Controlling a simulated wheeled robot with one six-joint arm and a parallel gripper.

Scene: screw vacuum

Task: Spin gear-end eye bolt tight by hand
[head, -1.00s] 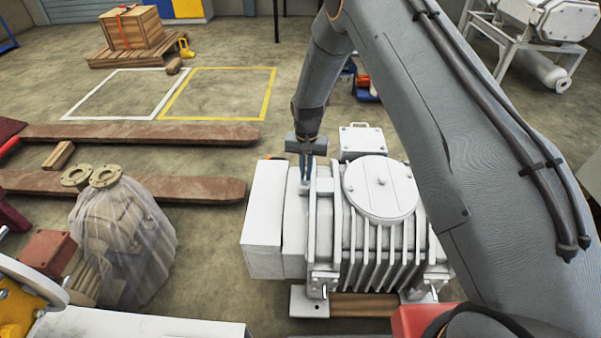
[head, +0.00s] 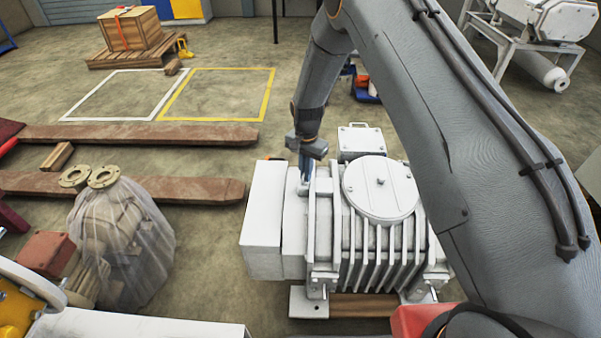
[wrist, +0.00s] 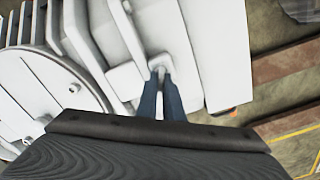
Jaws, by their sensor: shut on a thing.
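The white ribbed vacuum pump (head: 375,235) stands on wooden bearers in the middle of the head view. Its gear end, with a white end block (head: 264,210), is on the left. My gripper (head: 305,178) points down at the top of the gear end. In the wrist view its two blue fingers (wrist: 160,75) are closed on the white eye bolt (wrist: 157,64), at a raised boss on the housing. The fingers hide most of the eye bolt, so I cannot see its thread or whether it is seated.
A round cover (head: 381,188) and a box with a handle (head: 362,141) are on or beside the pump, right of my gripper. Brown beams (head: 130,135) and a plastic-wrapped part (head: 125,235) lie to the left. The floor between is clear.

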